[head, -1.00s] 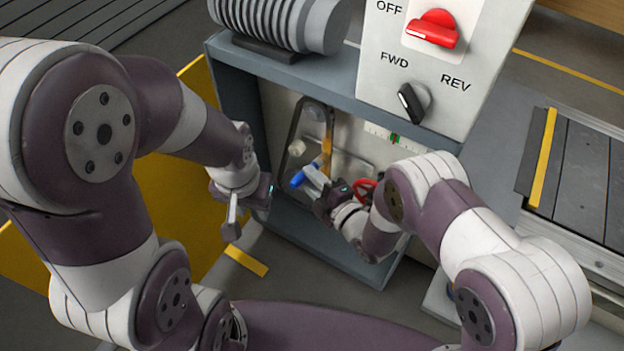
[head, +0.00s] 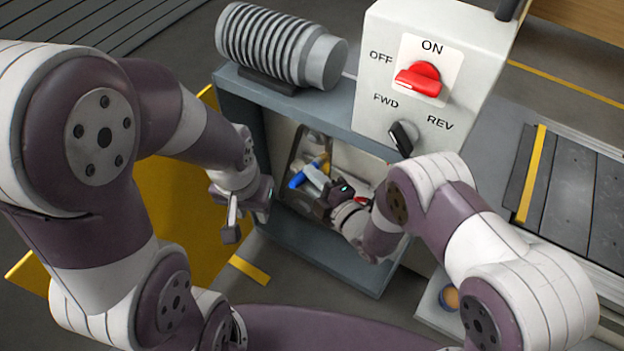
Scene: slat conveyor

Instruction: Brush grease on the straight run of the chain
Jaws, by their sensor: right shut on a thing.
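The chain (head: 297,158) is a dark narrow loop inside the open grey-blue cabinet. A yellow-orange patch (head: 324,160) shows at its right-hand run; I cannot tell grease from brush tip there. My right gripper (head: 322,190) is inside the cabinet opening, shut on the brush, whose blue part (head: 297,180) shows just left of the jaws. The jaws and arm hide the lower chain, and I cannot tell whether the brush touches it. My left gripper (head: 246,213) hangs empty outside the cabinet's left side, its fingers apart.
The cabinet (head: 330,262) has a ribbed motor (head: 280,45) on top. A control box (head: 378,60) with a red switch stands at its right. A pot with orange-brown content (head: 451,298) is partly behind my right arm.

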